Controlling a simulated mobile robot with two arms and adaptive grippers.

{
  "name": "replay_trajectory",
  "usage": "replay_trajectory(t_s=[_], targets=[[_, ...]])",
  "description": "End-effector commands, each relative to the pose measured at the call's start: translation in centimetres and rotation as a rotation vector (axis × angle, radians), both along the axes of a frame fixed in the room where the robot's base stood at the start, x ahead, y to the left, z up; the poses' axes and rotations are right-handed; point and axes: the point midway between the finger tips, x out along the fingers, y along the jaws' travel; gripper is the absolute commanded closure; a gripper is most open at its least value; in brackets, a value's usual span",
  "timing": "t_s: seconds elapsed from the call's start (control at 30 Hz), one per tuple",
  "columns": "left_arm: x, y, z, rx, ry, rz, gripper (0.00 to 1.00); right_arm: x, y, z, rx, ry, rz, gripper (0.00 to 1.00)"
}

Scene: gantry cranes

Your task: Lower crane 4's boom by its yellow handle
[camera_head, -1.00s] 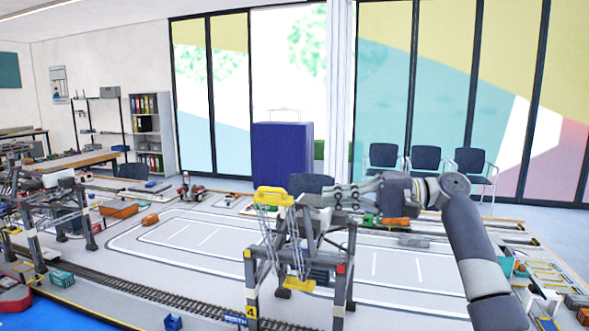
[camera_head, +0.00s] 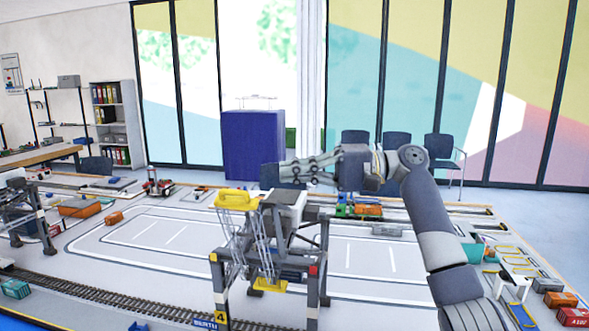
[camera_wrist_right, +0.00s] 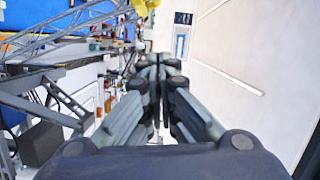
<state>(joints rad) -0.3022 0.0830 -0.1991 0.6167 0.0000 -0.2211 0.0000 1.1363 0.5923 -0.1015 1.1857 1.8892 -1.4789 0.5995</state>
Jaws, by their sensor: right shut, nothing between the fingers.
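Crane 4 (camera_head: 316,285) is a grey gantry with a "4" on its front left leg, in the lower middle of the head view. A yellow part (camera_head: 237,200) sits at its upper left, and grey lines run down to a yellow spreader (camera_head: 270,286). A yellow piece (camera_wrist_right: 145,6) also shows at the top edge of the right wrist view. My right gripper (camera_head: 284,170) points left, shut and empty, above and to the right of the yellow part, apart from it. Its closed fingers (camera_wrist_right: 159,66) show in the right wrist view. My left gripper is not in view.
A railway track (camera_head: 110,298) runs in front on the layout table. Another gantry crane (camera_head: 38,215) stands at the left. Coloured containers (camera_head: 572,317) lie at the right. A marked yard (camera_head: 170,235) behind crane 4 is largely clear.

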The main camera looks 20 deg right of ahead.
Motion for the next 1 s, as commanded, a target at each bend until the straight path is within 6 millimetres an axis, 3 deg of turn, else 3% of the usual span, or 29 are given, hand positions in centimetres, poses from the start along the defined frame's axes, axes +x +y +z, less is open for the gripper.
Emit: replay_trajectory(t_s=[0.3,0.6,1.0], targets=[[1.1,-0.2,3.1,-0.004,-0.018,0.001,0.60,2.3,6.8,0.1,-0.001,0.000,0.004,1.00],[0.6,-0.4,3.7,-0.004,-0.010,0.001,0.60,-0.3,8.0,-0.7,-0.002,0.001,-0.001,1.00],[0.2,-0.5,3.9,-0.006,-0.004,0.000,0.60,-1.0,8.4,-0.9,0.000,0.001,-0.001,1.00]])
